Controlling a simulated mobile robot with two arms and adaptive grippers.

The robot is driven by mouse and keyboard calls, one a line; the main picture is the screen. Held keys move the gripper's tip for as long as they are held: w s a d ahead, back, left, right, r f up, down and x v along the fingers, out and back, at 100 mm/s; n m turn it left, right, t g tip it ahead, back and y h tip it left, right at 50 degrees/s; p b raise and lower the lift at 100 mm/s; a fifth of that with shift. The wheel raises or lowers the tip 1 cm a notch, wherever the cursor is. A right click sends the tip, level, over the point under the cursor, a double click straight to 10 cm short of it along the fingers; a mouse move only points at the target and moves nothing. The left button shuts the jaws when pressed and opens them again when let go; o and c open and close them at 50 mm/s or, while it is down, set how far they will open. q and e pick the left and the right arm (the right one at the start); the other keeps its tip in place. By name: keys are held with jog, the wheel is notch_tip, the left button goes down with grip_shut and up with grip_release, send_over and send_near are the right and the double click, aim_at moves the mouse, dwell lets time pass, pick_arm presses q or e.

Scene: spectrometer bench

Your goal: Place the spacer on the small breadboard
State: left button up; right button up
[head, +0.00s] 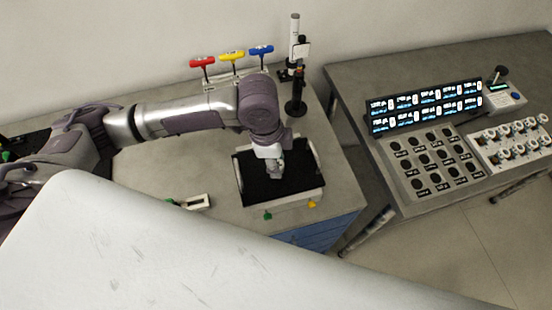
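My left gripper (277,172) reaches in from the left and points down over a black rectangular surface with a pale rim (252,190), on the left bench. This may be the small breadboard, but I cannot tell for sure. The fingers are small and dark against it, so I cannot tell whether they are open or shut, or whether they hold anything. I cannot make out the spacer; it may be hidden at the fingertips. My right gripper is not in view.
Red (202,62), yellow (231,56) and blue (261,50) T-handled tools stand in a rack behind my arm. A post stand (296,80) rises behind the black surface. A small pale block (195,202) lies left of it. A console with displays (425,107) fills the right bench.

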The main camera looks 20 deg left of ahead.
pick_arm(q)
jog(key=shift+o, duration=1.2)
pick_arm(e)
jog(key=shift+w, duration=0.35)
pick_arm(q)
jog(key=shift+r, duration=0.15)
notch_tip(320, 180, up, 12)
jog(key=a+b, duration=0.1)
jog(key=b, duration=0.1)
jog(key=shift+s+a, duration=0.15)
jog(key=shift+a, duration=0.2)
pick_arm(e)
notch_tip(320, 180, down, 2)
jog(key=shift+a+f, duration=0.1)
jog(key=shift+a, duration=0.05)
